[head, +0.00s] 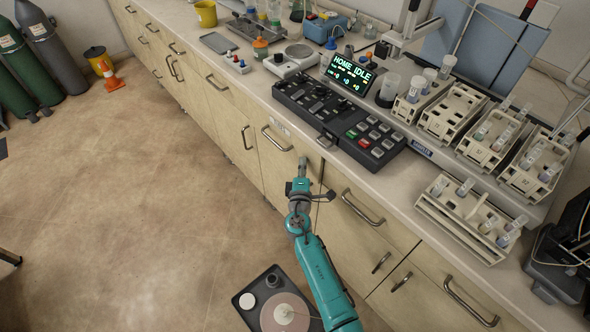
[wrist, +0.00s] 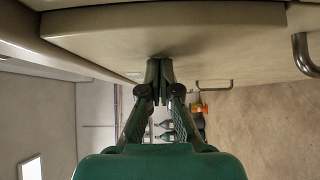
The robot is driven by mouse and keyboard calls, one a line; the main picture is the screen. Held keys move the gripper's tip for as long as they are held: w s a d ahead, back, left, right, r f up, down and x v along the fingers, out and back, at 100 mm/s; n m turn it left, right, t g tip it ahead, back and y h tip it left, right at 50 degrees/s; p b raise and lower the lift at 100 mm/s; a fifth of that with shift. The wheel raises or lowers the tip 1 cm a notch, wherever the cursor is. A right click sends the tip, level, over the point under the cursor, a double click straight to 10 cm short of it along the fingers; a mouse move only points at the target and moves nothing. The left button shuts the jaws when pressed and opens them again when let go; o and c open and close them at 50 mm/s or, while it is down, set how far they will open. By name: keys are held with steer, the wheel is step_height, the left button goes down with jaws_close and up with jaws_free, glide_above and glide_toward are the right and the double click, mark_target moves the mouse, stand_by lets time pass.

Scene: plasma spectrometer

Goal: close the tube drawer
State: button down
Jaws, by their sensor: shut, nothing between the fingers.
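A beige drawer front (head: 262,122) with a metal bar handle lies under the counter edge, just beyond my gripper (head: 302,160). I cannot tell for certain that it is the tube drawer. In the wrist view a beige front panel (wrist: 220,35) fills the top, its edge stepped out slightly from the surface behind. My gripper (wrist: 159,64) is shut and empty, with its fingertips at or very near that panel. Contact is not clear. No drawer stands visibly far out in the head view, and no drawer's inside shows.
The counter above holds a black control panel (head: 330,112), a lit display (head: 349,74) and several tube racks (head: 465,220). Other drawers with bar handles (head: 362,207) lie to the right.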

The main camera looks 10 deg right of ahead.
steer(key=shift+w+d+r, duration=0.1)
steer(key=shift+w+d, duration=0.45)
steer(key=shift+d, duration=0.35)
